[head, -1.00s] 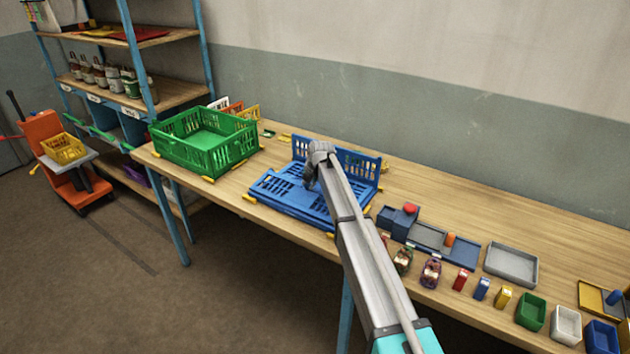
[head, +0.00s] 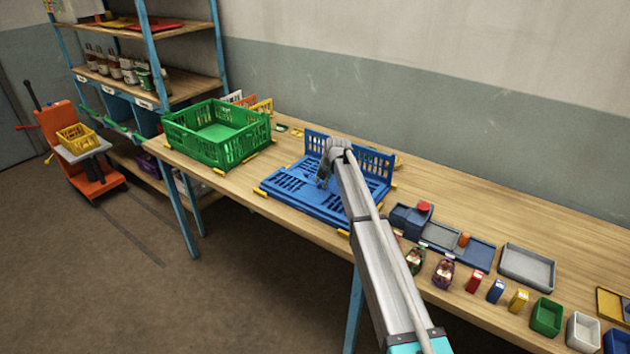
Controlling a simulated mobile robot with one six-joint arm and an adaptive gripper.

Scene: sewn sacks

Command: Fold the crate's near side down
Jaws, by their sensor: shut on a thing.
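The blue crate (head: 272,189) sits on the wooden table in the head view. Its back wall (head: 374,163) stands upright along the far edge. Its near side (head: 315,201) lies flat or nearly flat over the base, and the left side also looks down. My gripper (head: 322,182) points down at the low blue panels, in front of the back wall. It is shut on the crate's near side. The fingertips are small, and my arm hides the crate's right part, so the exact grip is hard to see.
A green crate (head: 245,151) with raised walls stands left of the blue crate. Right of my arm are a grey tray (head: 527,267), a dark blue board with blocks (head: 468,250) and several small bins and packs. A shelf rack (head: 180,82) stands at the back left.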

